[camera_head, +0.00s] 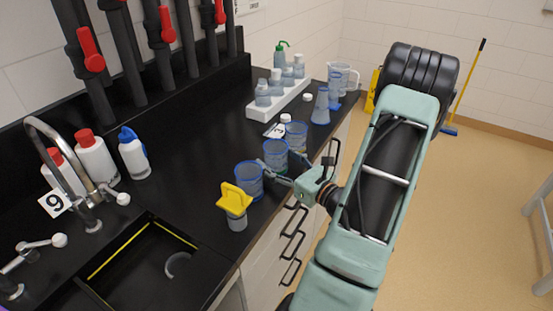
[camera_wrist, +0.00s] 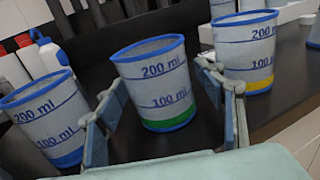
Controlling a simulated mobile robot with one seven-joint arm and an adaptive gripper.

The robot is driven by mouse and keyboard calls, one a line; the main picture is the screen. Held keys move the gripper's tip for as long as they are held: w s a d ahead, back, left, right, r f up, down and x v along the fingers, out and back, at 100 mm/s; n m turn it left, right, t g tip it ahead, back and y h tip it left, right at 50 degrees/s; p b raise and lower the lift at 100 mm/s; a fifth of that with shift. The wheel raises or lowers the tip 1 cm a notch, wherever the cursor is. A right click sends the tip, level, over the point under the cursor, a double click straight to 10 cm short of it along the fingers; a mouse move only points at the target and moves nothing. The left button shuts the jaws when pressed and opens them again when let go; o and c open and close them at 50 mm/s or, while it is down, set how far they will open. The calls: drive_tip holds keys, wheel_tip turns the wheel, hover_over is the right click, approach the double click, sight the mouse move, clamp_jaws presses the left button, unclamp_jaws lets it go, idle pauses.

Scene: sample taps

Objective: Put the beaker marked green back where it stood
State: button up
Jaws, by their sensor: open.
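The beaker marked green (camera_wrist: 158,85) has a blue rim, a green band at its base and blue volume marks. It stands upright on the black bench, in the middle of three similar beakers, and shows in the head view (camera_head: 276,155) partly behind my gripper. My gripper (camera_head: 283,172) is open at the bench's front edge. In the wrist view its two fingers (camera_wrist: 156,92) lie on either side of the green-marked beaker; I cannot tell whether either touches it.
A yellow-topped container (camera_head: 236,205) stands by the sink (camera_head: 150,265). A white rack (camera_head: 279,99) with bottles and a flask (camera_head: 321,106) are farther back.

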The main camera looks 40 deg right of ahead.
drive_tip(key=shift+s+r, duration=0.1)
drive_tip(key=shift+r, duration=0.15)
drive_tip(key=s, duration=1.1)
drive_tip(key=shift+s+d+b, duration=0.4)
drive_tip(key=shift+d, duration=0.05)
